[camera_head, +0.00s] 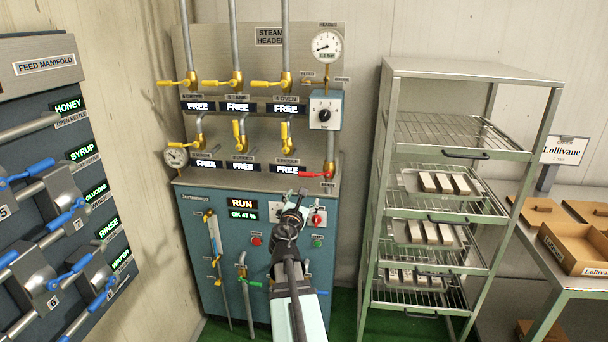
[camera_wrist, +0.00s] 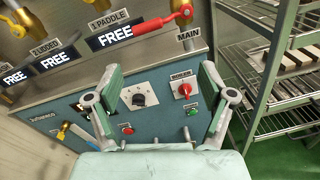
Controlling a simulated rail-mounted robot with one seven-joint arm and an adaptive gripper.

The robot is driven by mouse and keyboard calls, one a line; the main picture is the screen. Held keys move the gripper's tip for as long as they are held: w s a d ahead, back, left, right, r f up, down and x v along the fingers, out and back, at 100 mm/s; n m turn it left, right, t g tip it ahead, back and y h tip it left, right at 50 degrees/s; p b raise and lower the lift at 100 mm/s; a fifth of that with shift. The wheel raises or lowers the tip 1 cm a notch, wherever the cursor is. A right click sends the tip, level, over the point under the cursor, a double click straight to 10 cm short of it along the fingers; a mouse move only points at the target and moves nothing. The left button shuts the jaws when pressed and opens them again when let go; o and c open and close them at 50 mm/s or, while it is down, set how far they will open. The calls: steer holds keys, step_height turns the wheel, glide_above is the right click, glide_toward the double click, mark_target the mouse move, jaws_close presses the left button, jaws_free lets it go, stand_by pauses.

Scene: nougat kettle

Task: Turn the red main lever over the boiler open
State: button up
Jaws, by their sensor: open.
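The red main lever (camera_head: 314,174) sits on a brass valve at the lower right of the steam header panel, above the boiler (camera_head: 218,275). It points left, roughly level, across the upright pipe. In the wrist view the red lever (camera_wrist: 155,25) is at the top, with the MAIN label (camera_wrist: 189,36) below its valve. My gripper (camera_head: 293,203) is in front of the boiler's control face, below the lever. In the wrist view my gripper (camera_wrist: 161,72) is open and empty, its two fingers wide apart. It appears clear of the lever.
Yellow-handled valves (camera_head: 237,84) line the header panel. A red rotary switch (camera_wrist: 185,90) and a black knob (camera_wrist: 139,99) are on the boiler face. A wire rack (camera_head: 445,205) stands close on the right. The feed manifold (camera_head: 50,190) is at left.

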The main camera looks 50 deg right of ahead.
mark_target(306, 174)
steer(key=w+d+n, duration=0.1)
steer(key=w+d, duration=0.2)
steer(key=d, duration=0.2)
steer(key=w+d+n+p, duration=0.1)
steer(key=w+d, duration=0.2)
steer(key=d, duration=0.2)
steer(key=w+d+n+p, duration=0.1)
steer(key=w+d, duration=0.2)
steer(key=d, duration=0.1)
steer(key=shift+w+d+r+n+t, duration=0.2)
steer(key=shift+d+n+t, duration=0.2)
jaws_close()
